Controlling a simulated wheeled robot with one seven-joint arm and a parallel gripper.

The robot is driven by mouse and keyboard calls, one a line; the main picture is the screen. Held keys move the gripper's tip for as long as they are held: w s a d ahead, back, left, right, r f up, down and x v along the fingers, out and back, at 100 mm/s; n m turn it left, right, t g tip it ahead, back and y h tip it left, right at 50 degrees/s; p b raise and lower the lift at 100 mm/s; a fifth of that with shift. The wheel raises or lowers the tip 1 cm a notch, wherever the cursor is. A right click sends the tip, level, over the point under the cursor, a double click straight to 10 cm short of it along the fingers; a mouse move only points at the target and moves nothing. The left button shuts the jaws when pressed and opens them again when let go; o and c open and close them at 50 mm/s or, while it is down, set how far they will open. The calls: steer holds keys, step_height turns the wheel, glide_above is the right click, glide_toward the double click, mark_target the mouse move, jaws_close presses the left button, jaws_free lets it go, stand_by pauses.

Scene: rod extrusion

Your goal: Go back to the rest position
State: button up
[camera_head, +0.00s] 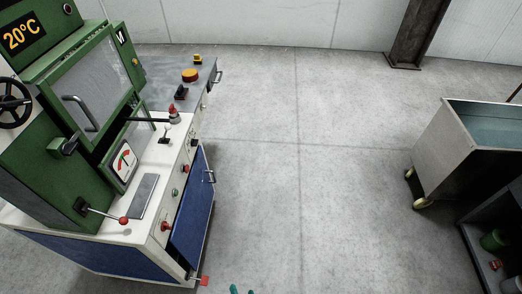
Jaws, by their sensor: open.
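Only the teal tips of my gripper (242,290) show, at the bottom edge of the head view, just right of the machine's lower front corner. The two tips stand apart with nothing seen between them, so it is open. The rest of my gripper and my arm are out of the frame. The green machine (45,165) stands at the left on a white and blue cabinet (190,215). Its display reads 20°C. Its clear-windowed door looks closed.
A wheeled grey bin (455,150) and a dark shelf (480,245) stand at the right. The grey floor (300,180) between is clear. A steel column (415,35) stands behind.

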steer(key=s+d+r+n+t+h, duration=0.1)
steer(key=s+d+r+t, duration=0.1)
steer(key=r, duration=0.7)
steer(key=s+d+r+n+t+h, duration=0.1)
steer(key=s+r, duration=0.3)
steer(key=r, duration=0.5)
steer(key=s+d+r+n+t+h, duration=0.2)
steer(key=s+d+r+t, duration=0.1)
steer(key=r, duration=0.6)
steer(key=shift+s+d+n, duration=0.15)
steer(key=shift+n, duration=0.15)
steer(key=c, duration=0.5)
steer(key=shift+f, duration=0.1)
steer(key=shift+c, duration=0.5)
